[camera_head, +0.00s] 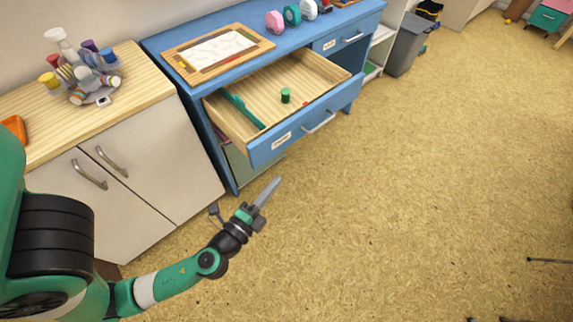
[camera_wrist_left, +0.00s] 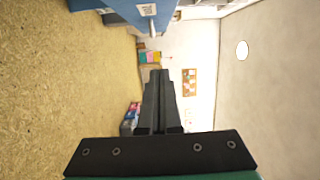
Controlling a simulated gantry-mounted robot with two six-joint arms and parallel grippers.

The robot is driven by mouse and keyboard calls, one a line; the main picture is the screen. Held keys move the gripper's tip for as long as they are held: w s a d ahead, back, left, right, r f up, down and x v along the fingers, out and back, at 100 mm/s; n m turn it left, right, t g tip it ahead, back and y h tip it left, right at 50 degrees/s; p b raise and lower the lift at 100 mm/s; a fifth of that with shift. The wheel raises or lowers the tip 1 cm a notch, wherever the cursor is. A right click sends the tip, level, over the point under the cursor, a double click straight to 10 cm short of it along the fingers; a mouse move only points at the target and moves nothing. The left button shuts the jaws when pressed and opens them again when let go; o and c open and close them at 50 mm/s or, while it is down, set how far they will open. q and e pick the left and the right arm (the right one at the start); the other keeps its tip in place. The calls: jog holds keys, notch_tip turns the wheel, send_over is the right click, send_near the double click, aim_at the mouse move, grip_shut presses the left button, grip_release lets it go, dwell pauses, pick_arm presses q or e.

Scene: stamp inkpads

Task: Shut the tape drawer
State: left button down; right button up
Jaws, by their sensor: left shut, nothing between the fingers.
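The tape drawer (camera_head: 318,127) is pulled well out of the blue desk (camera_head: 354,95) in the head view. Its blue front has a pale label and a metal handle (camera_head: 319,122). Inside lie a green cylinder (camera_head: 286,95), a long teal item (camera_head: 243,110) and a small red piece by the front. My left gripper (camera_head: 271,188) is shut and empty, in front of and below the drawer's left front corner, apart from it. In the left wrist view its closed fingers (camera_wrist_left: 158,98) point ahead, with part of the blue furniture at the top. My right gripper is not in view.
A second, closed blue drawer (camera_head: 343,39) sits to the right. A framed board (camera_head: 217,52) and tape rolls (camera_head: 292,15) are on the desk top. A white cabinet (camera_head: 130,175) stands at the left, a grey bin (camera_head: 406,45) at the right. The floor in front is open.

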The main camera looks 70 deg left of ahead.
aim_at(279, 148)
pick_arm(q)
jog(key=w+a, duration=0.2)
jog(key=a, duration=0.1)
jog(key=w+a+p, duration=0.1)
jog(key=w+a, duration=0.1)
jog(key=a, duration=0.2)
jog(key=w+a+p, duration=0.1)
jog(key=w+a, duration=0.1)
jog(key=a, duration=0.1)
jog(key=shift+w+a+f, duration=0.2)
jog(key=shift+f, duration=0.05)
jog(key=shift+s+a+f+p, duration=0.15)
jog(key=shift+a+f+p, duration=0.05)
jog(key=shift+a+p, duration=0.15)
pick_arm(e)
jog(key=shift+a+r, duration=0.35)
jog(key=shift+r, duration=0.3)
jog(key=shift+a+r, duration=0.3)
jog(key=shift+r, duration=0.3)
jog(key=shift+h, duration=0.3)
pick_arm(q)
jog(key=shift+a, duration=0.1)
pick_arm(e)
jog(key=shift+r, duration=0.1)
